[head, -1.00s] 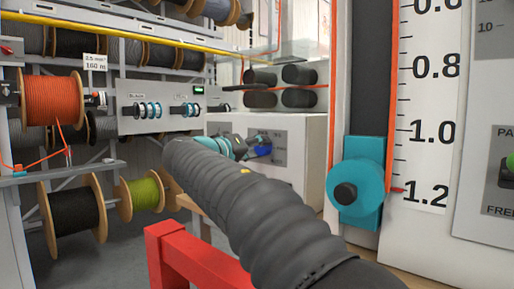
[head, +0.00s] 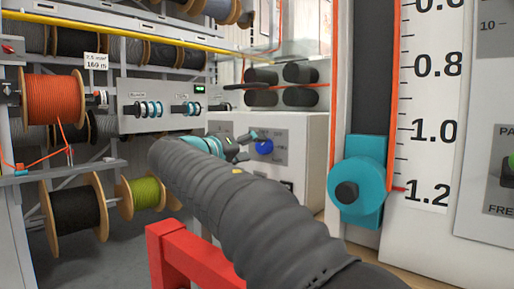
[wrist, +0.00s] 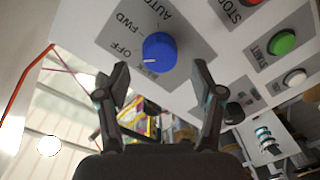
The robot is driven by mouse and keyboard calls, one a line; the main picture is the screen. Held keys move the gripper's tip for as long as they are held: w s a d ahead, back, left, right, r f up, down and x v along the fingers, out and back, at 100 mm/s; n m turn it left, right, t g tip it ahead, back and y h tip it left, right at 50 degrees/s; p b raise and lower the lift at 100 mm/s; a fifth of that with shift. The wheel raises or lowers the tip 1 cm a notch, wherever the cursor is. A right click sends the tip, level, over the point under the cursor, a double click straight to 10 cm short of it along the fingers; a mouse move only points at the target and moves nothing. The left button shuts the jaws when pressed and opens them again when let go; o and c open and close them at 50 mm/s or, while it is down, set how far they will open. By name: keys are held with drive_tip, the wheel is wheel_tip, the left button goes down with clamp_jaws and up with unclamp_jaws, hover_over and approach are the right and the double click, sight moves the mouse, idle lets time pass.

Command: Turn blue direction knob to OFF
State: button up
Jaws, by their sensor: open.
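The blue direction knob (wrist: 160,50) sits on a grey label plate (wrist: 105,42) on the white panel. In the wrist view its white mark points toward the lower left, near the OFF lettering; I cannot tell the exact setting. FWD and AUTO letters stand above it, and another label below is partly covered. My gripper (wrist: 160,80) is open and empty, its fingers apart below the knob in the wrist view, not visibly touching it. In the head view the knob (head: 264,146) shows just right of my gripper (head: 241,144).
A green START button (wrist: 282,43), a white button (wrist: 294,78) and a red button (wrist: 252,2) are on the same panel, to the right. An orange cable (wrist: 25,85) runs at the left. Cable reels such as the orange one (head: 52,98) fill the left rack.

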drive_tip(key=v, duration=0.9)
